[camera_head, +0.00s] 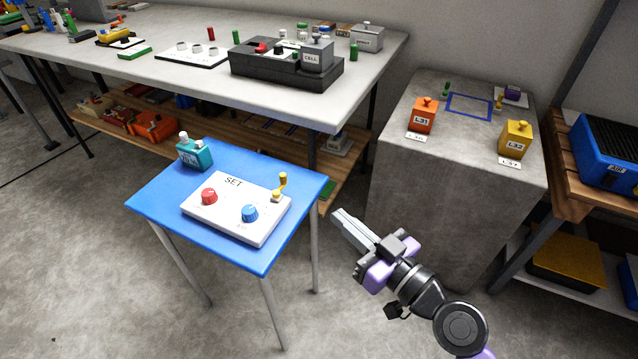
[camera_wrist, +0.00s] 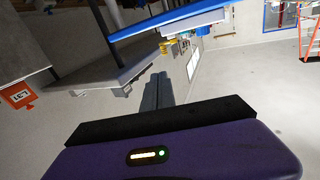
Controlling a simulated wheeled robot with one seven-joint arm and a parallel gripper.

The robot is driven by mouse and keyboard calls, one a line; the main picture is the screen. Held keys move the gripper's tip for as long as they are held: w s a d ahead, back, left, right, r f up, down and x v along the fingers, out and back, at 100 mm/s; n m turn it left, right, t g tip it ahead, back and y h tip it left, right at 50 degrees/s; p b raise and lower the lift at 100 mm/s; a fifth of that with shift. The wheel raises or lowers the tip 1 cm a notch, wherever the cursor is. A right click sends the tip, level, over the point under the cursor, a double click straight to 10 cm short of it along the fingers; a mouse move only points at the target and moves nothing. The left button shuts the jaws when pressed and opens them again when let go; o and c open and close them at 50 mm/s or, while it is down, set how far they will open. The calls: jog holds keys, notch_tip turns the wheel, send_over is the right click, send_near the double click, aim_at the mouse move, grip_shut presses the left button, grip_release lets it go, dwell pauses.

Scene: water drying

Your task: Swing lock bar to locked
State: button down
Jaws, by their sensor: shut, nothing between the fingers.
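A white SET panel (camera_head: 232,222) lies on a small blue table (camera_head: 160,203). It carries a red knob (camera_head: 209,196), a blue knob (camera_head: 250,213) and an upright yellow lever (camera_head: 281,186) at its right back corner. No part is readably marked as the lock bar; the yellow lever may be it. A dark device (camera_head: 255,70) with a grey CELL block (camera_head: 317,55) stands on the bench. My gripper (camera_head: 337,215) is shut and empty, just right of the blue table and apart from the lever. In the wrist view, a yellow piece (camera_wrist: 166,46) shows beyond the fingers.
A teal bottle (camera_head: 194,153) stands at the blue table's back left. The long white bench (camera_head: 180,85) is behind the blue table. Open floor lies in front.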

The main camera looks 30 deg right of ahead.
aim_at(285, 178)
jog(key=shift+s+a+f+n+y, duration=0.1)
jog(key=shift+a+f+n+y, duration=0.1)
jog(key=shift+a+n+y, duration=0.3)
jog(key=shift+d, duration=0.1)
jog(key=x, duration=1.4)
jog(key=shift+d+f+p, duration=0.1)
jog(key=shift+f+p, duration=0.15)
jog(key=shift+p, duration=0.15)
